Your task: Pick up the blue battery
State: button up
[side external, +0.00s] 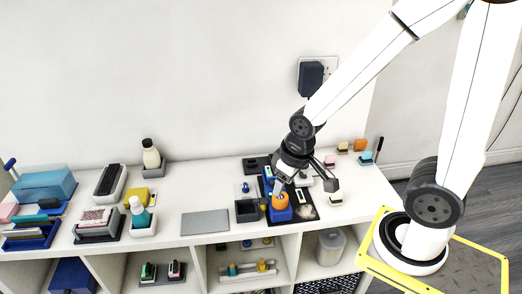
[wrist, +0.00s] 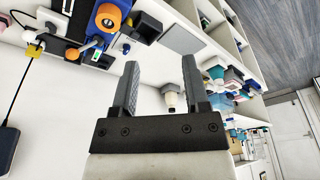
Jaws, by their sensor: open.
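My gripper (side external: 281,185) is open above the right part of the white counter. Its two fingers also show in the wrist view (wrist: 160,68), spread wide with nothing between them. A blue device with an orange round part (side external: 279,208) stands just below and in front of the gripper. It also appears at the upper left of the wrist view (wrist: 104,22), outside the fingers. A blue upright piece (side external: 267,182) is beside the gripper, partly hidden by it. I cannot tell for certain which blue part is the battery.
A black box (side external: 246,211) and a grey mat (side external: 205,222) lie left of the blue device. A cream bottle (side external: 151,155) and a teal bottle (side external: 140,212) stand farther left. Small coloured blocks (side external: 360,146) sit at the back right. A socket with a dark plug (side external: 311,78) is on the wall.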

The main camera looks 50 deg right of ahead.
jog(key=shift+o, duration=0.2)
jog(key=o, duration=0.5)
jog(key=m+y, duration=0.3)
jog(key=m, duration=2.4)
send_near(272, 172)
jog(key=shift+w+a+f+t, duration=0.15)
jog(key=shift+w+f, duration=0.2)
jog(key=shift+f, duration=0.2)
jog(key=shift+w+a+f+t, duration=0.2)
jog(key=shift+w+f, duration=0.15)
jog(key=shift+f, duration=0.15)
